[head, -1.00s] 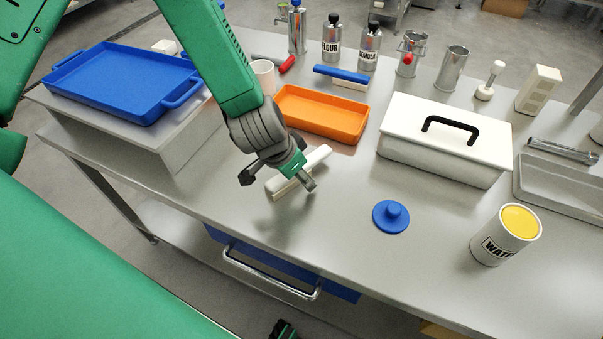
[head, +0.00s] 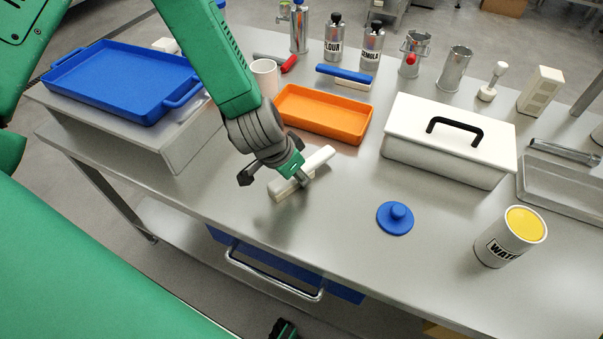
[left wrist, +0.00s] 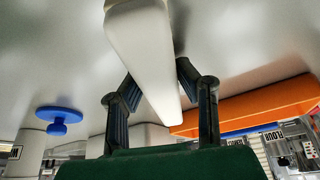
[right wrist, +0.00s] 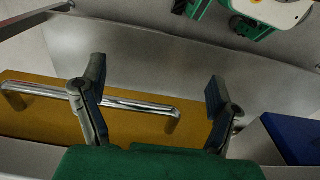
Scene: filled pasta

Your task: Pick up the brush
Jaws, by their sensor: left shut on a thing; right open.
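The brush (head: 318,161), a pale block with a long white handle, lies on the steel table in front of the orange tray. Its white handle (left wrist: 148,45) fills the middle of the left wrist view. My left gripper (head: 293,178) comes down over the brush from above and is shut on it, with one finger on each side (left wrist: 155,80). I see no clear gap that shows the brush off the table. My right gripper (right wrist: 155,85) is open and empty, low in front of the table; a bit of it shows at the bottom of the head view (head: 283,328).
The orange tray (head: 322,115) is just behind the brush. A blue-topped brush-like tool (head: 343,75), white lidded box (head: 447,140), blue lid (head: 395,218) and water can (head: 510,237) stand around. A blue tray (head: 120,82) sits left. Table in front of the brush is clear.

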